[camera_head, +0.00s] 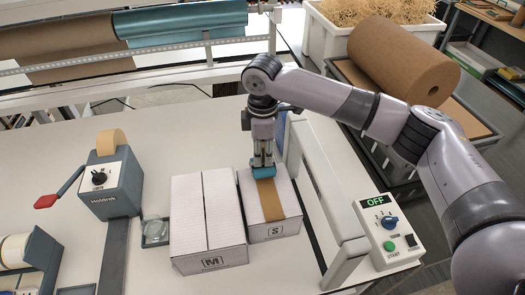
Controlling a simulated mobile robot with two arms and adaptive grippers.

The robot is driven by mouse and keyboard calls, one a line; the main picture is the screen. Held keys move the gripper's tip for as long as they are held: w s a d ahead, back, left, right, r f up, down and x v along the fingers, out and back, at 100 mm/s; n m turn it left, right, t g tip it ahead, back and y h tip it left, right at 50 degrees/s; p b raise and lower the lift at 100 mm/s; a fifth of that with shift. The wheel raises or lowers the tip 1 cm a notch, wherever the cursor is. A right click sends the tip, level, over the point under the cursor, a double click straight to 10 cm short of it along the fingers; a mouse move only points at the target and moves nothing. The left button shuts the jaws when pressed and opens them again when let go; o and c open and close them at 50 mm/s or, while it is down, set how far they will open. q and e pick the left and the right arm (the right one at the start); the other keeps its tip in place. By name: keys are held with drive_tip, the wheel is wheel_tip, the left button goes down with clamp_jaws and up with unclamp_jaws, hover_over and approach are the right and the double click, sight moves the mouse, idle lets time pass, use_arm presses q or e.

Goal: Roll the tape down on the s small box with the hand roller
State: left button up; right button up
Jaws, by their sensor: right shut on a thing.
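The small box marked S (285,208) stands closed on the white table, to the right of the M box. A brown tape strip (271,200) runs along the middle of its top to the front edge. My right gripper (263,161) points down over the far end of the S box. It is shut on the hand roller, whose teal part (264,173) shows below the fingers at the tape's far end. I cannot tell whether the roller presses on the tape. The rest of the roller is hidden by the gripper. My left gripper is not in view.
A white box marked M (207,222) stands close on the left. A grey frame (330,190) with a control panel (388,232) reading OFF stands close on the right. A tape dispenser (112,182) with a red-handled lever is further left. A small glass dish (155,232) sits beside the M box.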

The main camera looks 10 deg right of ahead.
drive_tip(key=shift+f, duration=0.6)
idle(0.5)
drive_tip(key=shift+s, duration=0.1)
drive_tip(key=shift+s+r+p, duration=0.1)
drive_tip(key=shift+s+p, duration=0.5)
drive_tip(key=shift+p, duration=0.2)
drive_tip(key=shift+s+p, duration=0.85)
drive_tip(key=shift+s, duration=0.8)
drive_tip(key=shift+s, duration=0.1)
drive_tip(key=shift+s, duration=4.1)
drive_tip(key=shift+w, duration=0.1)
